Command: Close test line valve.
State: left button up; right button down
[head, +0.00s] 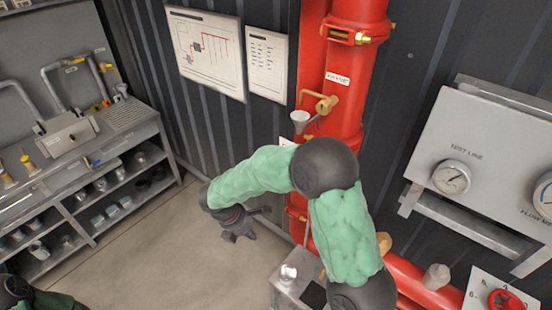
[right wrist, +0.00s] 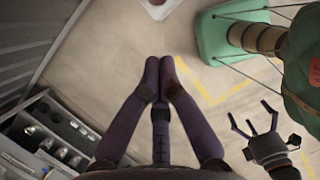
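A panel (head: 500,139) at the right carries a gauge (head: 451,178) labelled TEST LINE. A red knob (head: 505,299) on a numbered white plate sits at the lower right, cut by the picture edge. A brass valve (head: 322,104) is on the red riser pipe. I cannot tell which is the test line valve. My right gripper (head: 238,234) hangs over the floor, left of the riser and apart from these parts. In the right wrist view its fingertips (right wrist: 160,66) are together with nothing between them. My left gripper (right wrist: 256,118) shows there with spread, empty fingers.
A metal workbench (head: 150,128) with shelves of small parts stands at the left. A red horizontal pipe (head: 420,283) runs at the lower right, behind my right arm. A metal box (head: 286,292) stands low at centre. The floor (head: 165,240) between is clear.

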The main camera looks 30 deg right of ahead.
jog(key=w+d+r+n+t+h+p, duration=0.1)
jog(key=w+d+r+h+p, duration=0.15)
jog(key=r, duration=0.75)
jog(key=w+d+r+n+h+p, duration=0.1)
jog(key=d+r+n+p, duration=0.15)
jog(key=r, duration=0.75)
pick_arm(q)
notch_tip(320, 180, up, 9)
jog(key=p, duration=0.2)
pick_arm(e)
jog(key=w+d+f, duration=0.2)
jog(key=d+f, duration=0.2)
jog(key=d, duration=0.3)
jog(key=shift+d+f+m, duration=0.15)
jog(key=shift+m, duration=0.2)
pick_arm(q)
jog(key=shift+r+p, duration=0.25)
jog(key=shift+p, duration=0.15)
pick_arm(e)
jog(key=shift+w+r+m+t, duration=0.15)
jog(key=shift+r+t, duration=0.25)
jog(key=shift+r, duration=0.3)
jog(key=shift+w+r+m+t, duration=0.15)
jog(key=shift+r+t, duration=0.25)
jog(key=shift+r, duration=0.3)
pick_arm(q)
jog(key=shift+r, duration=0.1)
